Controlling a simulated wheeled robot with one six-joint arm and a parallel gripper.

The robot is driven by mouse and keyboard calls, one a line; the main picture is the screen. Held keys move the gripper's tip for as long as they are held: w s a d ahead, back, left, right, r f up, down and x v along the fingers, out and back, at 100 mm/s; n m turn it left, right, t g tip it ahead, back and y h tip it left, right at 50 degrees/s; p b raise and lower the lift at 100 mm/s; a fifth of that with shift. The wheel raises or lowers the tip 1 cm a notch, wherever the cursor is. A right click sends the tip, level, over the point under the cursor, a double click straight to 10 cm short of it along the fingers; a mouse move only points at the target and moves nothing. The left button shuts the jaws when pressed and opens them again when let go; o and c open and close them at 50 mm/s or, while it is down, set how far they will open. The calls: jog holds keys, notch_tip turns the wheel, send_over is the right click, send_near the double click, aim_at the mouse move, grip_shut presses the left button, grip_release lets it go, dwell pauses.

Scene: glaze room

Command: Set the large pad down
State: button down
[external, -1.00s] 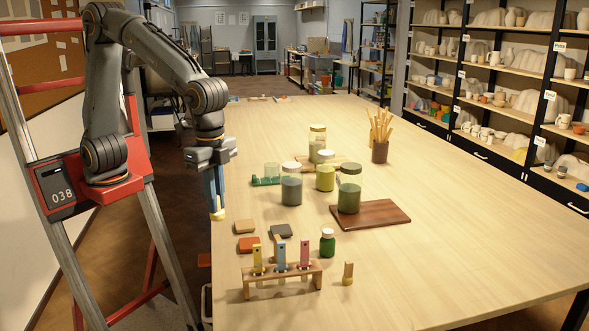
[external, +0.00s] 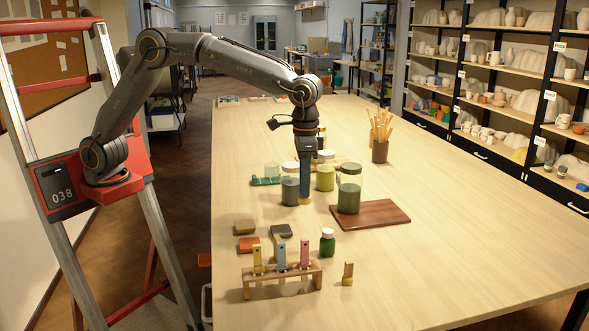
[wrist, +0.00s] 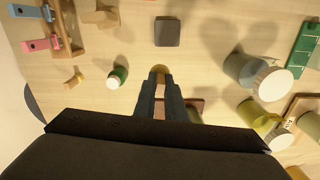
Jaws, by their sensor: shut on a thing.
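My gripper (external: 306,192) points down over the table, left of the brown board. It is shut on a pad with a yellow-tan end, which I take for the large pad (external: 305,201); its tan end also shows between the fingertips in the wrist view (wrist: 160,69). The fingers hide most of it. I cannot tell whether it touches the table. A smaller wooden piece with a yellow foot (external: 347,275) stands at the front, right of the rack.
Lidded jars, one grey-green (external: 290,189) and one green (external: 349,190), stand close to my gripper. A brown board (external: 385,213) lies to the right. A green bottle (external: 327,243), flat blocks (external: 245,227) and a wooden rack (external: 255,285) are nearer. The table's right side is clear.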

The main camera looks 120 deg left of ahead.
jog(key=shift+n, duration=0.7)
jog(key=a, duration=0.3)
jog(key=w+a, duration=0.1)
jog(key=shift+w+a+f, duration=0.1)
jog(key=shift+a+f, duration=0.2)
jog(key=shift+a, duration=0.1)
jog(key=shift+f+p, duration=1.55)
jog(key=shift+f, duration=3.3)
jog(key=shift+f, duration=0.25)
jog(key=c, duration=1.8)
grip_release()
